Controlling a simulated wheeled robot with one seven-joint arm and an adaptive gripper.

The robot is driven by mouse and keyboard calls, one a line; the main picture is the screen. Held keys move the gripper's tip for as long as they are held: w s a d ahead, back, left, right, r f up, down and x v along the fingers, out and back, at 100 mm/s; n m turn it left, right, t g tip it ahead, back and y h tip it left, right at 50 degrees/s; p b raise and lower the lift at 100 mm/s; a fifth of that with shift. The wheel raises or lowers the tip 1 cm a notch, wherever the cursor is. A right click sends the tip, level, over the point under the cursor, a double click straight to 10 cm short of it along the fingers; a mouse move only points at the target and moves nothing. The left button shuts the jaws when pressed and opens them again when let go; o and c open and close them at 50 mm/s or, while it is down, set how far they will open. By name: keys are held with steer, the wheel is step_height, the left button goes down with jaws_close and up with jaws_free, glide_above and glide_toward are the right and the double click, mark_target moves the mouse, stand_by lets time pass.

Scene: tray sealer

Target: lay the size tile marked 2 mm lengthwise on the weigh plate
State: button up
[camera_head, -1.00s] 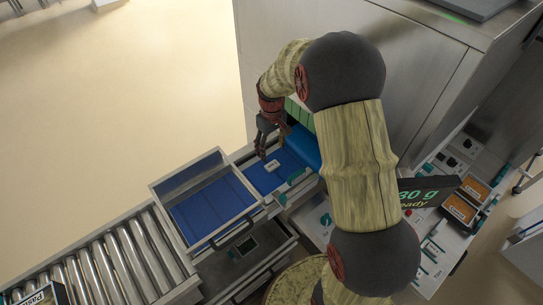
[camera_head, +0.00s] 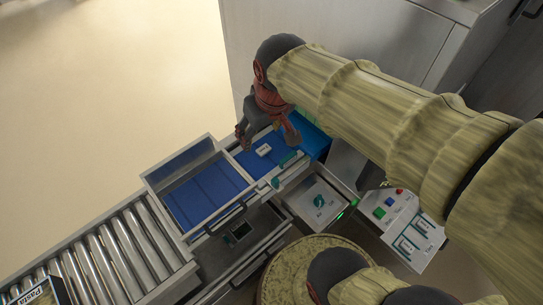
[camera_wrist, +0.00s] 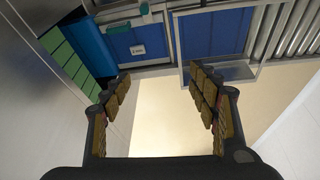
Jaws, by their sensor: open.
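A small white tile (camera_head: 264,150) lies flat on the blue surface (camera_head: 250,161) beside the open-topped guard box. It also shows in the wrist view (camera_wrist: 137,49), with a dark mark too small to read surely. My gripper (camera_head: 267,134) is open and empty, its fingers spread wide. In the head view it hangs behind the tile, nearer the machine. In the wrist view the fingers (camera_wrist: 160,83) point toward the blue surface, and the tile lies beyond their tips, apart from them. I cannot tell for sure which surface is the weigh plate.
The clear-sided guard box (camera_head: 180,165) stands left of the tile, with a roller conveyor (camera_head: 105,248) beyond it. A grey panel with a teal knob (camera_head: 319,201) and a button panel (camera_head: 388,212) lie to the right. The steel machine housing (camera_head: 310,35) rises behind my gripper.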

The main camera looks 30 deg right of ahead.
steer(key=s+a+t, duration=0.1)
steer(key=s+a, duration=0.1)
steer(key=s, duration=0.6)
steer(key=shift+s+r+m+t, duration=0.3)
steer(key=shift+r, duration=0.15)
step_height(320, 180, down, 10)
steer(key=b, duration=1)
steer(key=shift+f, duration=0.2)
steer(key=shift+c, duration=1.4)
